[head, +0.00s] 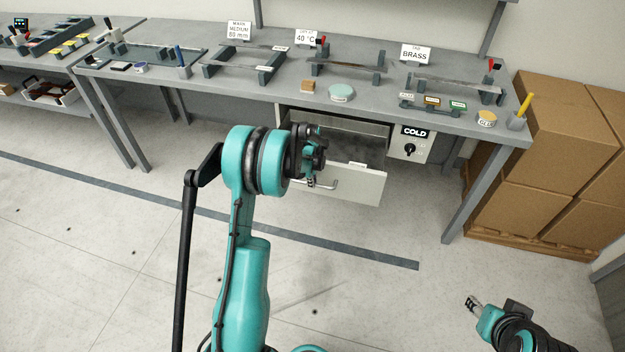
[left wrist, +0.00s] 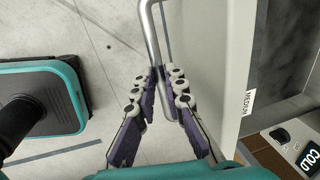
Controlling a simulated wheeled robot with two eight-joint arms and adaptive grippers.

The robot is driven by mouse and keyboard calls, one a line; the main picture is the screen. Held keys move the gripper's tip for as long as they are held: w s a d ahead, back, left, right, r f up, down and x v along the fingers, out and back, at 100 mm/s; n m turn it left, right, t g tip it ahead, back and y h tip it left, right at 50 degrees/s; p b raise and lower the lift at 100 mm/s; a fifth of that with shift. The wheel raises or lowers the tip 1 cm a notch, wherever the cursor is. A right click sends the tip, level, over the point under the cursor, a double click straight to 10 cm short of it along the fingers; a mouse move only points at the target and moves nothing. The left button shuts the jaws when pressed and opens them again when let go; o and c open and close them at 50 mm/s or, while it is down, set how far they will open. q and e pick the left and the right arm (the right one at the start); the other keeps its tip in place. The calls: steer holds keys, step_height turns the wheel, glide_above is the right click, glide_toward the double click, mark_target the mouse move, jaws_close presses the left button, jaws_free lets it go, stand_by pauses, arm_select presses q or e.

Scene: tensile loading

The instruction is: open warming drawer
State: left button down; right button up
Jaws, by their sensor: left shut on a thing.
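The warming drawer (head: 362,186) is under the bench and stands pulled out, with its dark inside showing behind the pale front. Its bar handle (head: 328,184) is on the front face. In the left wrist view the handle (left wrist: 150,25) runs down between the fingers of my left gripper (left wrist: 167,80), beside the drawer front (left wrist: 215,60) marked MEDIUM. My left gripper is shut on the handle; in the head view (head: 311,181) its wrist partly hides the drawer. My right gripper (head: 473,304) is low at the right, apart from the drawer; its finger opening is unclear.
A control box (head: 409,146) with a COLD sign and a black knob is right of the drawer. The bench top (head: 240,85) holds racks, signs and small dishes. Cardboard boxes (head: 565,130) stand at the right. The floor in front is clear.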

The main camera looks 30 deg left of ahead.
arm_select(q)
steer(key=c, duration=1.6)
jaws_free()
steer(key=r, duration=0.4)
steer(key=s+r, duration=0.1)
steer(key=r, duration=0.3)
steer(key=s+r, duration=0.1)
steer(key=r, duration=0.2)
steer(key=shift+s+d+r, duration=0.1)
steer(key=shift+d+r, duration=0.15)
steer(key=shift+r, duration=0.15)
steer(key=s+d+r+n+t, duration=0.2)
steer(key=s+d+r+n, duration=0.7)
steer(key=s+d, duration=0.35)
steer(key=s+d+n+t, duration=0.1)
steer(key=s+d+n, duration=0.1)
steer(key=s, duration=0.2)
steer(key=s+d+n+t, duration=0.1)
steer(key=s+d+n, duration=0.1)
steer(key=s, duration=0.2)
steer(key=s+d+n+t, duration=0.1)
steer(key=s+d+n, duration=0.1)
steer(key=s, duration=0.3)
steer(key=shift+d+f+h, duration=0.3)
steer(key=shift+f, duration=0.05)
